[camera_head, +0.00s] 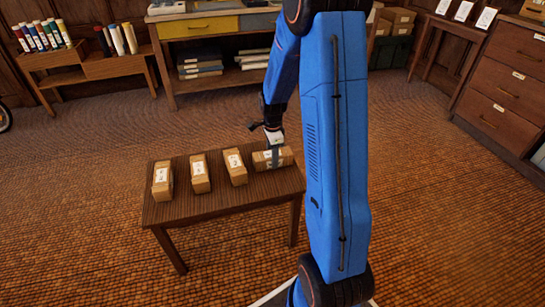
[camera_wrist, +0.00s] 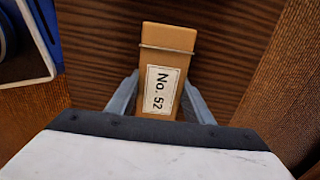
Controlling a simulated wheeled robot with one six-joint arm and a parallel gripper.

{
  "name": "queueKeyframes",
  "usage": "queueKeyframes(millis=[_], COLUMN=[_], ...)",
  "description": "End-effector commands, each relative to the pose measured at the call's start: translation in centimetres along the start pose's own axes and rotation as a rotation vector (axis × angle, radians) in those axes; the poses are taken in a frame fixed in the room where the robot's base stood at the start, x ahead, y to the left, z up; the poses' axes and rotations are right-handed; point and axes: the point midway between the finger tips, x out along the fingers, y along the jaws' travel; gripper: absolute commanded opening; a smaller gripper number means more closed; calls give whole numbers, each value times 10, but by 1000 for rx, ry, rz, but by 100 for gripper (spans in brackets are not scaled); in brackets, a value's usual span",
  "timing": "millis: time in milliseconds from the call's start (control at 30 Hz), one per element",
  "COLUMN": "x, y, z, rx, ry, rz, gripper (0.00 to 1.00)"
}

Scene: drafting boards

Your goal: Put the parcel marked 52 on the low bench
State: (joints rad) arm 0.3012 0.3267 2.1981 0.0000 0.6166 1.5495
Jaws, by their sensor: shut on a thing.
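The parcel marked "No. 52" (camera_wrist: 167,50) is a small brown box with a white label, seen in the wrist view. My gripper (camera_wrist: 160,100) has one finger on each side of it and is shut on it. In the head view the same parcel (camera_head: 284,157) lies at the right end of a low wooden bench (camera_head: 225,198), with my gripper (camera_head: 273,152) over it from above. The parcel appears to touch the bench top or be just above it; I cannot tell which.
Three other labelled parcels (camera_head: 162,182), (camera_head: 200,174) and (camera_head: 235,167) stand in a row left of it on the bench. A desk with shelves (camera_head: 205,80) is behind. Drawers (camera_head: 505,85) stand at right. Open carpet (camera_head: 80,200) lies around the bench.

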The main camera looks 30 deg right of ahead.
Motion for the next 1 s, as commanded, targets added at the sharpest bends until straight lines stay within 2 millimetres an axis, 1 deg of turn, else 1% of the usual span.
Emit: queueKeyframes(millis=[33, 67, 100, 367, 467, 533, 667, 900, 1000], x=[0, 0, 0, 0, -4, -10, -30, -77, -94], y=[0, 0, 0, 0, 0, 0, -1, -1, 0], z=[0, 0, 0, 0, 0, 0, 0, 0, 0], rx=[0, 0, 0, 0, 0, 0, 0, 0, 0], ry=[0, 0, 0, 0, 0, 0, 0, 0, 0], rz=[0, 0, 0, 0, -1, -1, -3, -4, -3], gripper=[54, 61, 65, 65, 65, 65, 65, 65, 65])
